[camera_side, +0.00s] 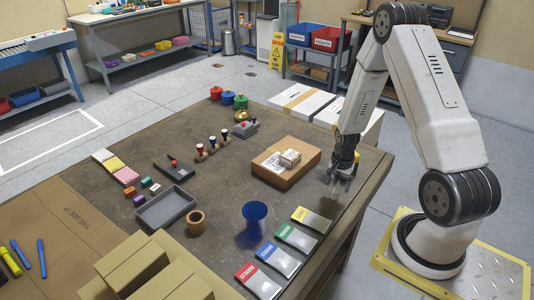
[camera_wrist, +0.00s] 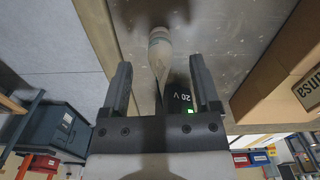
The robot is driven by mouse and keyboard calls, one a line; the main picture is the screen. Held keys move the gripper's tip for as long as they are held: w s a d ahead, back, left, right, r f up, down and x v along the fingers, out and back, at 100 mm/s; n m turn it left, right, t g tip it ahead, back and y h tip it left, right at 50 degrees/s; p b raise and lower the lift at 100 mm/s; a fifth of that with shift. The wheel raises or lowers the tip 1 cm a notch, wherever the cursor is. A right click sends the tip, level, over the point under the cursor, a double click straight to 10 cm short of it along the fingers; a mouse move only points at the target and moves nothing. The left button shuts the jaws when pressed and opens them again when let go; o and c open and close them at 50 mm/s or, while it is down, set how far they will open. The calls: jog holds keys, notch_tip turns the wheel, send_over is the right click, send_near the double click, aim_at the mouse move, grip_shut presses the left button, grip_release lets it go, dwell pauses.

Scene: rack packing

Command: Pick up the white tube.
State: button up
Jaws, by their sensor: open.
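A pale white, rounded, tube-like thing (camera_wrist: 160,45) shows in the wrist view, between and beyond the fingertips, with a darker band near its far end. I take it to be the white tube. My gripper (camera_wrist: 160,66) is open, with one finger on each side of it in the picture; I cannot tell whether either touches it. In the side view my gripper (camera_side: 341,184) is low over the right edge area of the brown table (camera_side: 225,225), pointing down. The tube cannot be made out clearly there.
A brown carton (camera_side: 287,177) with a small package on top lies left of my gripper. Coloured label cards (camera_side: 312,219) line the front right, near a blue cup (camera_side: 255,211). White boxes (camera_side: 302,103) stand behind. A black "20 V" object (camera_wrist: 181,97) shows beside the tube.

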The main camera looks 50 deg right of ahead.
jog(key=shift+f, duration=1.15)
grip_shut()
